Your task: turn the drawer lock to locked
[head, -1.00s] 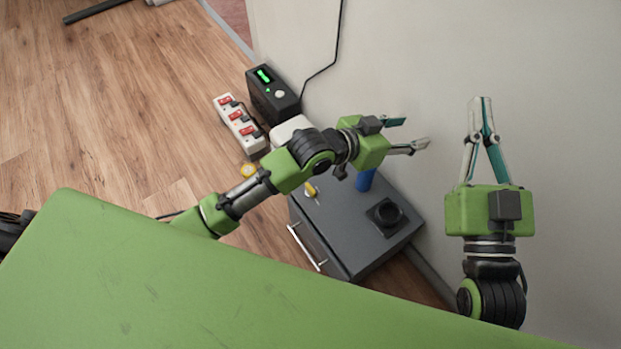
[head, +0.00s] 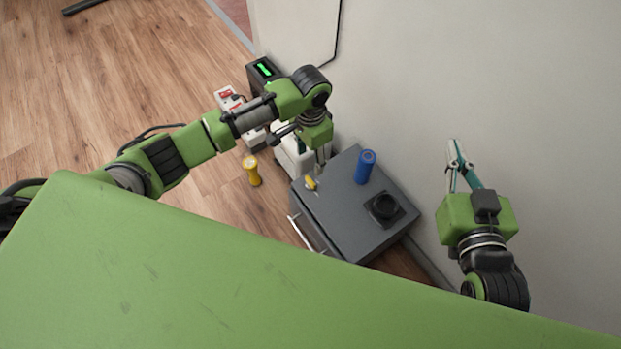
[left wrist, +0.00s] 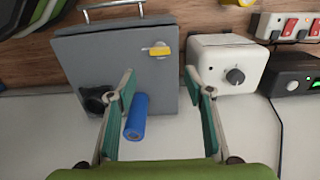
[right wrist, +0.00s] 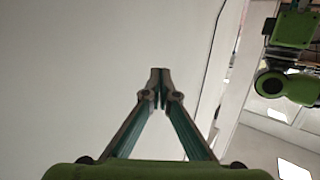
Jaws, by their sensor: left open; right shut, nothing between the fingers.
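The drawer lock, a yellow knob (head: 311,183) on a pale plate, is on the top of the grey drawer cabinet (head: 335,215). In the left wrist view the lock (left wrist: 161,50) lies ahead of the fingers, its yellow handle lying nearly crosswise. My left gripper (head: 313,160) points down beside the cabinet's back left edge, close to the lock. In the left wrist view the gripper (left wrist: 158,84) is open and empty, with the lock beyond its fingertips and apart from them. My right gripper (head: 456,147) is shut and empty near the wall; its fingertips meet in the right wrist view (right wrist: 160,75).
A blue cylinder (head: 366,166) and a black round piece (head: 384,206) are on the cabinet. A white box with a dial (left wrist: 226,66), a power strip (head: 228,99) and a black box (head: 264,69) stand left. A yellow cylinder (head: 252,171) is beside them.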

